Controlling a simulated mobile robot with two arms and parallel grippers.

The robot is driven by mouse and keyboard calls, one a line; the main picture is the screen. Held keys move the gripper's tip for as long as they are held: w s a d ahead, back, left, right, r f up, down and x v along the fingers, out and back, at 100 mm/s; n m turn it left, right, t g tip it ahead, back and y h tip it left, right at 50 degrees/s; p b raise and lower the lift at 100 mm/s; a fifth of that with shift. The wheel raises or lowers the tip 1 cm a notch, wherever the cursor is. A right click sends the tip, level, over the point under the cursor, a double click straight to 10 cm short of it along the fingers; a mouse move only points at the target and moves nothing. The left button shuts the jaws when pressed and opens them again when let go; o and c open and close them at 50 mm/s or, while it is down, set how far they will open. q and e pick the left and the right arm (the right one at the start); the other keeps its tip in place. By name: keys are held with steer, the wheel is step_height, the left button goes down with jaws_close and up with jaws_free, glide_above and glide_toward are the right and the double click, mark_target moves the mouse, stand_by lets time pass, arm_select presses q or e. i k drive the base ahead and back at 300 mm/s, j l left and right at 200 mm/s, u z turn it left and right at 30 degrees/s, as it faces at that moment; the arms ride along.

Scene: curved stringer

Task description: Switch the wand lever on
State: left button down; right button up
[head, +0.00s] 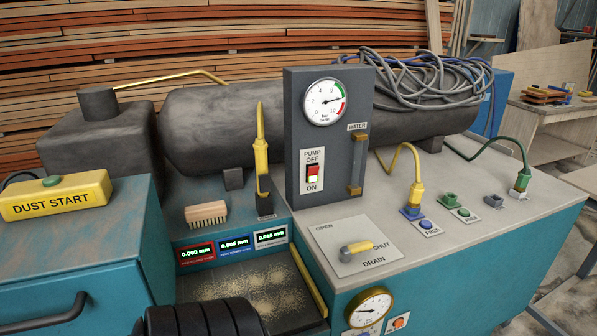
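A slim yellow wand-like piece (261,150) stands upright in a dark holder (265,207), left of the grey gauge panel (332,80). I cannot make out a separate lever on it or tell its position. On the panel, the red and white pump switch (312,173) sits between the words OFF and ON. The yellow-tipped drain lever (358,247) lies on a plate, its handle pointing toward SHUT.
A yellow DUST START box (55,196) is at the left. A brush (206,214) lies behind three small displays. A yellow hose connector (416,195) stands in a blue socket; a green connector (522,177) is farther right. Coiled grey cable (425,75) lies on the tank.

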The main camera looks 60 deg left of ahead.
mark_target(264, 184)
steer(key=u, duration=2.25)
